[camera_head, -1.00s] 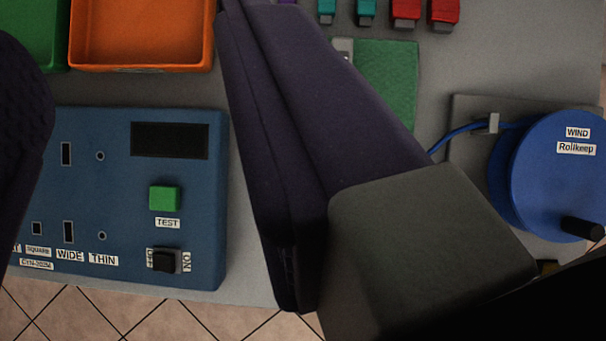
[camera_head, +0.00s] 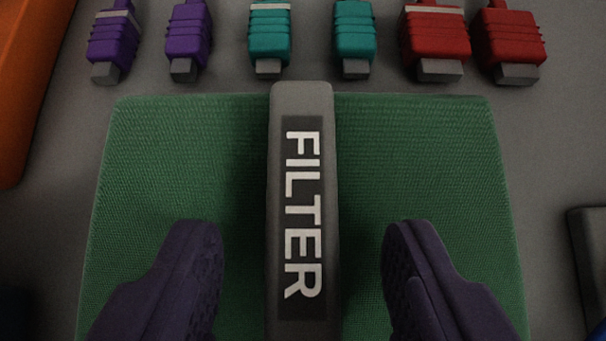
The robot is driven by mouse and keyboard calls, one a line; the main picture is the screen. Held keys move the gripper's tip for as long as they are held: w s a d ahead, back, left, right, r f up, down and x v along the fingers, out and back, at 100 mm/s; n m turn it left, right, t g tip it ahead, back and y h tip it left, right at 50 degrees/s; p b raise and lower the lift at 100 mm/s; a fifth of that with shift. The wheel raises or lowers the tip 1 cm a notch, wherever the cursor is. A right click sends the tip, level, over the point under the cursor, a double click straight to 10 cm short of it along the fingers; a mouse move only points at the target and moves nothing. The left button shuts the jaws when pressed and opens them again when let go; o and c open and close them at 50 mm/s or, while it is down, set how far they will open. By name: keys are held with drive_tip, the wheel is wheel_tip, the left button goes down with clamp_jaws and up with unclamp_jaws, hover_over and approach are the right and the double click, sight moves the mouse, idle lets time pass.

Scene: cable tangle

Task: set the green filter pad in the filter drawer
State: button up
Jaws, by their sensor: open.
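The green filter pad (camera_head: 165,165) lies flat on the grey table and fills the middle of the view. A raised grey bar (camera_head: 303,105) labelled FILTER runs along its middle, away from me. My gripper (camera_head: 302,240) is open above the pad. One dark purple finger is on each side of the bar, with a clear gap to it on both sides. I cannot tell how high the fingertips are over the pad. The near edge of the pad is cut off by the frame. I do not see the filter drawer.
A row of cable plugs lies just beyond the pad: purple (camera_head: 187,35), teal (camera_head: 269,35) and red (camera_head: 435,40) pairs. An orange bin (camera_head: 25,75) stands at the left edge. A dark grey plate (camera_head: 590,255) cuts in at the right edge.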

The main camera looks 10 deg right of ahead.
drive_tip(key=shift+c, duration=0.4)
clamp_jaws()
